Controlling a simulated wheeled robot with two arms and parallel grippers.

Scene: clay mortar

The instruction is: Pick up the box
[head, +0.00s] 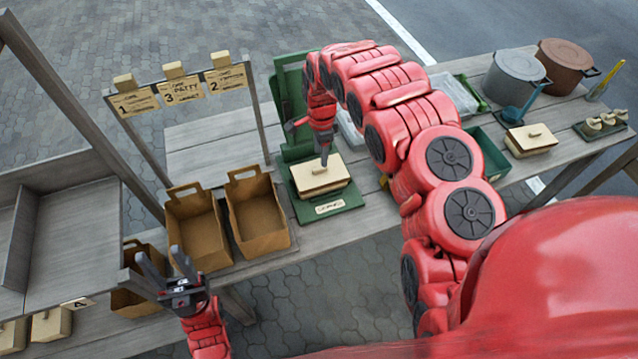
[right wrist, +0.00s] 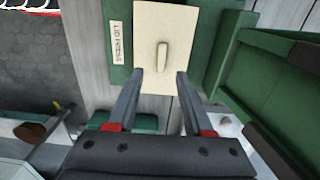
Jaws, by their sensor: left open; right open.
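A cream box (head: 318,172) with a small raised handle on its lid sits on a green tray (head: 335,207) with a white label. It also shows in the right wrist view (right wrist: 165,22), with its handle upright between the fingers in the picture. My right gripper (head: 324,158) points down over the box. In the right wrist view its two fingers (right wrist: 159,74) are spread, with nothing held between them; I cannot tell whether they touch the lid. My left gripper (head: 178,278) is open and empty, in front of the brown bags, away from the box.
Two brown open bags (head: 257,213) stand left of the tray. A rack with numbered tags (head: 184,92) rises behind them. A similar cream box (head: 530,147), a grey pot (head: 514,78) and a brown pot (head: 563,68) stand at the right. A grey shelf (head: 75,235) is at left.

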